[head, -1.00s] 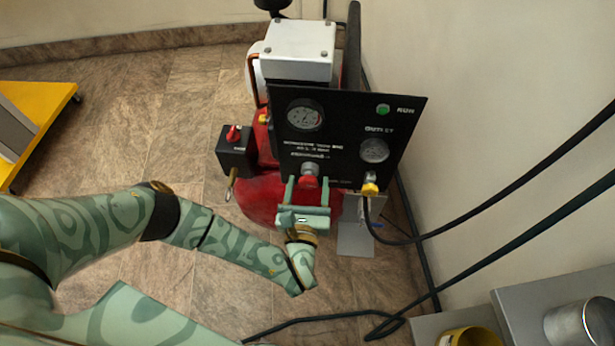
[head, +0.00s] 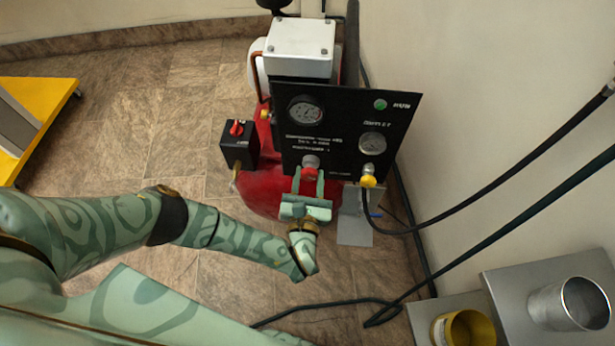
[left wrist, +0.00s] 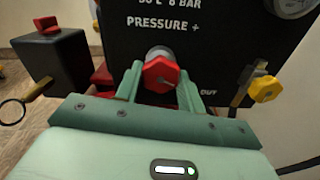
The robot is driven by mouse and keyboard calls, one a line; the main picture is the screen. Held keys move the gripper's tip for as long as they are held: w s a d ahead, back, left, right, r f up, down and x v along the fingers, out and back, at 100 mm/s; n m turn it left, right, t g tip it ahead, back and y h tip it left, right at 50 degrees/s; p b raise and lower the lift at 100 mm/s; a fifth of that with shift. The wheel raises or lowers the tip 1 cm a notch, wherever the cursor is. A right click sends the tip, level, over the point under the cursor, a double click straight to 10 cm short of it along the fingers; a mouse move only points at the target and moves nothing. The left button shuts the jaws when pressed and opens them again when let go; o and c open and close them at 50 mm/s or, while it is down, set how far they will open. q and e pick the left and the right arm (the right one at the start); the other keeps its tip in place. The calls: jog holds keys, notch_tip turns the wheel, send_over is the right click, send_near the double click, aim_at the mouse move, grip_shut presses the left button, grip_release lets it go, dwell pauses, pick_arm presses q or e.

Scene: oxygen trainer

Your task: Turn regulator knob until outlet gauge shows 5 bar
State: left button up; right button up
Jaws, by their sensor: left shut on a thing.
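The red regulator knob (head: 309,176) sits low on the black panel (head: 345,100), below the "PRESSURE +" label. My left gripper (head: 309,183) is shut on the knob, a finger on each side of it. The left wrist view also shows the knob (left wrist: 161,75) between the fingers of the gripper (left wrist: 160,85). The outlet gauge (head: 372,144) is at the panel's right; its needle is too small to read. Another gauge (head: 305,111) is at the upper left. My right gripper is not in view.
A black switch box with a red switch (head: 237,129) stands left of the panel. A yellow fitting (head: 368,180) with a black hose is right of the knob. A yellow cart (head: 60,88) stands far left. Metal and yellow cups (head: 570,303) are at the lower right.

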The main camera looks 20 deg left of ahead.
pick_arm(q)
jog(key=m+p, duration=0.2)
jog(key=m, duration=0.1)
jog(key=shift+r+m+p, duration=0.15)
jog(key=shift+m+p, duration=0.15)
jog(key=shift+m, duration=0.1)
jog(key=shift+m+p, duration=0.45)
jog(key=shift+m, duration=0.75)
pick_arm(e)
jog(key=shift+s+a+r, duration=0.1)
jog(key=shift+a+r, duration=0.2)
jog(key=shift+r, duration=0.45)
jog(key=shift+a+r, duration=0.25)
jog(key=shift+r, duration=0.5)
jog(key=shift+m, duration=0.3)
pick_arm(q)
jog(key=o, duration=1)
jog(key=shift+c, duration=0.2)
